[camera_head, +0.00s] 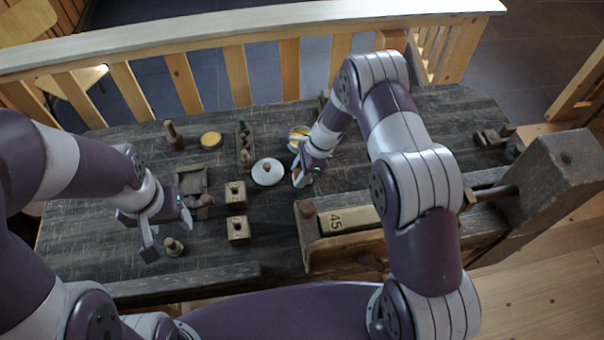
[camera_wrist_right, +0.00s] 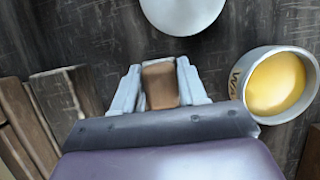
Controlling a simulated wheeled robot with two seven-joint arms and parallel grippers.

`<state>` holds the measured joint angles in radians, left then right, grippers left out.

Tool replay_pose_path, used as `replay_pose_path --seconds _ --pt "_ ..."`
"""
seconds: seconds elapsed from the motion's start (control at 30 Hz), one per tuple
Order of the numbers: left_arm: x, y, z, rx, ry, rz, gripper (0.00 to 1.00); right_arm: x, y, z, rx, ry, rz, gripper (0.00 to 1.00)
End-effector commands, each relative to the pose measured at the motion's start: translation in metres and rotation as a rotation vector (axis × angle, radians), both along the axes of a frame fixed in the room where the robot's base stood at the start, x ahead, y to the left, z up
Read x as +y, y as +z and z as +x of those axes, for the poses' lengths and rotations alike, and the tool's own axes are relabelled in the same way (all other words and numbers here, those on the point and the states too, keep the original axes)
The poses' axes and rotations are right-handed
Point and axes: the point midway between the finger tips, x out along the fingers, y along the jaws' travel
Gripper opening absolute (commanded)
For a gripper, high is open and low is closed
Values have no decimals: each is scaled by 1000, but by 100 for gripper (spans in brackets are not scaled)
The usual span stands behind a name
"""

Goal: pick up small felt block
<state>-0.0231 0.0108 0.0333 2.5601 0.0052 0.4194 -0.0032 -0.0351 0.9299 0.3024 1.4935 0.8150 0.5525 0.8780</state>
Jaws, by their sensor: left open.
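A small brown block, which I take for the felt block (camera_wrist_right: 160,85), sits between the fingers of my right gripper (camera_wrist_right: 160,92) in the right wrist view. Both fingers appear to touch its sides, so the gripper looks shut on it. In the head view my right gripper (camera_head: 302,180) is low over the middle of the table, just right of a white round lid (camera_head: 267,178); the block is hardly distinguishable there. My left gripper (camera_head: 168,230) is open and empty at the table's left front, by a small turned spool (camera_head: 173,246).
A round tin with yellow contents (camera_wrist_right: 276,84) is close to the right gripper. Two pale knobbed blocks (camera_head: 235,194) (camera_head: 238,230), a dark wooden box (camera_head: 191,181) and a spool tray (camera_head: 243,134) stand left. A wooden vise (camera_head: 305,235) bounds the right front.

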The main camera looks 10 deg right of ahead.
Motion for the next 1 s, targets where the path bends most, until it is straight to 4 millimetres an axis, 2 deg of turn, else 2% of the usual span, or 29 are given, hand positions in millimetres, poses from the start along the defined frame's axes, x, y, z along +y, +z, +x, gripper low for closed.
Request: replay_pose_path --seconds 0.37,0.47,0.63,1.0 --pt "0 -1 0 0 0 0 57 0 4 1 -2 -1 0 12" --pt "0 -4 0 0 0 0 57 0 15 1 -4 0 0 12" --pt "0 -10 0 0 0 0 57 3 43 3 -4 2 1 12" --pt "0 -25 0 0 0 0 57 61 90 64 -5 3 1 12"
